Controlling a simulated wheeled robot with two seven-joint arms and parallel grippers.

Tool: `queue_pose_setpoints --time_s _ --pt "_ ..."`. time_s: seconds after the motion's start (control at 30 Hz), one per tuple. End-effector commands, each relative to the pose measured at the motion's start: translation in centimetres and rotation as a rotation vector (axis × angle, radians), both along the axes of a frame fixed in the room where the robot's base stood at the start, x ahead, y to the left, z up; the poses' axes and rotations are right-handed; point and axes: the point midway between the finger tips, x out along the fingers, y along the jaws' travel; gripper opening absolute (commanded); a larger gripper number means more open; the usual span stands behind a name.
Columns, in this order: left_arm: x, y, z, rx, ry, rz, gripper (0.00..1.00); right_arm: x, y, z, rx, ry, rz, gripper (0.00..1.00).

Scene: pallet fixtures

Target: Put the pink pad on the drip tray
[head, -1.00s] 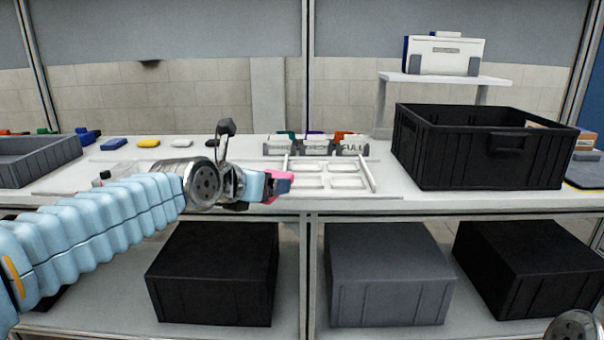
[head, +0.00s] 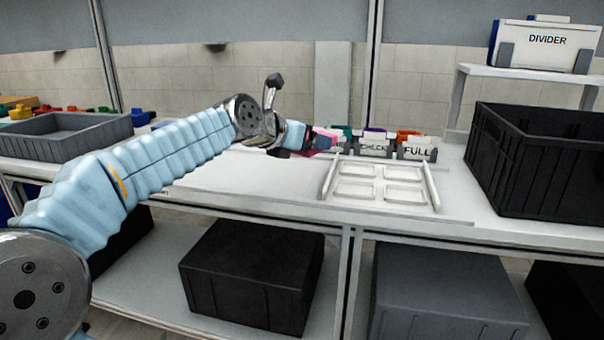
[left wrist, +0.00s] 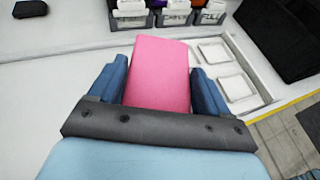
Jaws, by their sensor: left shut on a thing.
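My left gripper (head: 326,139) is shut on the pink pad (left wrist: 160,72). In the left wrist view the pad shows whole between the two blue fingers (left wrist: 158,88). In the head view only a small pink part (head: 318,148) shows, the rest hidden by the gripper. The gripper is over the bench, behind and left of a white tray with several shallow recesses (head: 328,182). That tray also shows to the right of the pad in the left wrist view (left wrist: 262,84). No tray is labelled as the drip tray; a grey tray (head: 62,146) stands at the far left.
Card holders marked CHECK (head: 374,147) and FULL (head: 418,150) stand behind the white tray. A black crate (head: 535,165) is at the right, below a small shelf (head: 530,75) with a DIVIDER box (head: 546,46). The bench front left of the white tray is clear.

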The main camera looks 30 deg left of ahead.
Motion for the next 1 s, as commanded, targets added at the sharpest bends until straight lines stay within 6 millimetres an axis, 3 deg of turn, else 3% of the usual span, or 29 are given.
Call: queue_pose_setpoints --time_s 0.03,0.13,0.47,0.63,1.0 --pt "0.7 0.9 -1.7 -0.002 0.003 0.001 0.49 0.0 0.0 -1.0 -0.001 0.000 -0.001 1.00" --pt "1.5 2.3 -3.6 -0.003 0.003 0.002 0.49 0.0 -0.1 -1.8 -0.002 0.000 -0.002 1.00" --pt "2.8 4.1 -6.1 -0.002 0.001 0.001 0.49 0.1 -0.2 -2.9 -0.005 -0.002 -0.006 1.00" --pt "2.9 4.4 -9.1 0.000 0.002 0.001 0.49 0.2 -0.7 -4.5 -0.012 -0.005 -0.014 1.00" --pt "2.9 4.3 -9.3 0.001 -0.001 0.000 0.49 0.3 -0.8 -4.5 -0.013 -0.007 -0.017 1.00"
